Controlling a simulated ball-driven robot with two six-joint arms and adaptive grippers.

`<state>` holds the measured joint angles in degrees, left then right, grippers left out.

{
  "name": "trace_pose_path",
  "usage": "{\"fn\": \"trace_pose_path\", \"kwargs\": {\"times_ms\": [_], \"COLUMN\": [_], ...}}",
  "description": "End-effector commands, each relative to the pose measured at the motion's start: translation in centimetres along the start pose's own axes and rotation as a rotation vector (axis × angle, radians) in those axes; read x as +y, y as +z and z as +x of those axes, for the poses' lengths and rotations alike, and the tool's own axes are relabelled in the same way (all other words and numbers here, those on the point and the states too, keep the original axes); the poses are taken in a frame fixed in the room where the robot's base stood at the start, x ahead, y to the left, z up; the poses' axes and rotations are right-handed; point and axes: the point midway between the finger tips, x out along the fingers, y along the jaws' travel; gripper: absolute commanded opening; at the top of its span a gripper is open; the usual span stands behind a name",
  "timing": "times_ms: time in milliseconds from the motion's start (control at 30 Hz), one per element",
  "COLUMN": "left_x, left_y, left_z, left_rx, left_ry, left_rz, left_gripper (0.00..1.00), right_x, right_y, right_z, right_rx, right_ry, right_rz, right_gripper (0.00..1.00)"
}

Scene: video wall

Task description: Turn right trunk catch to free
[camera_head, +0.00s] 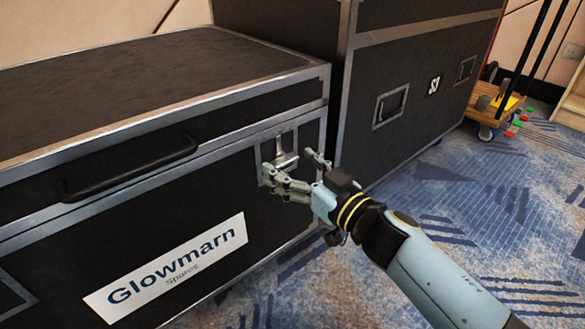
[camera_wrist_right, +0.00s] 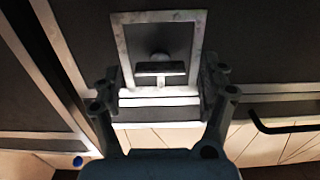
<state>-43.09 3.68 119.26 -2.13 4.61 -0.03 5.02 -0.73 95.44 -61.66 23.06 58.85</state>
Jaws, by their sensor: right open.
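The trunk (camera_head: 110,95) is a black flight case with metal edging and a "Glowmarn Spares" label (camera_head: 165,268). Its right catch (camera_head: 284,152) is a metal latch in a recessed frame on the front face, near the right corner. In the right wrist view the catch (camera_wrist_right: 160,70) shows a dark crosspiece inside a pale square frame. My right gripper (camera_head: 292,172) is open at the catch, and in the wrist view its fingers (camera_wrist_right: 160,92) stand on either side of it. Contact with the catch cannot be told. My left gripper is not in view.
A black handle (camera_head: 130,168) sticks out from the trunk's front. A taller black case (camera_head: 420,75) stands close on the right. A wooden trolley (camera_head: 490,100) with small coloured pieces stands at the back right. Blue patterned carpet (camera_head: 460,200) is clear in front.

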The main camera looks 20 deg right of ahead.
Motion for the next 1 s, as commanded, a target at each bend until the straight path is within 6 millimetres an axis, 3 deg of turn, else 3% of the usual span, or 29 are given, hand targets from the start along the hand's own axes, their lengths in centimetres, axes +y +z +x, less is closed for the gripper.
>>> {"fn": "trace_pose_path", "kwargs": {"times_ms": [300, 733, 1000], "left_x": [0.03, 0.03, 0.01], "left_y": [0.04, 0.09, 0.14], "left_z": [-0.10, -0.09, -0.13], "left_rx": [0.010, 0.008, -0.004], "left_ry": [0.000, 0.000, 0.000], "left_rz": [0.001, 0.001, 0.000], "left_gripper": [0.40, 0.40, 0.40], "right_x": [0.01, 0.01, 0.01], "right_y": [-0.06, -0.03, -0.09], "right_z": [0.42, 0.38, 0.38], "right_rx": [0.001, 0.000, 0.001], "right_ry": [0.000, 0.000, 0.000], "right_rz": [0.001, 0.000, -0.023], "right_gripper": [0.77, 0.22, 0.20]}}
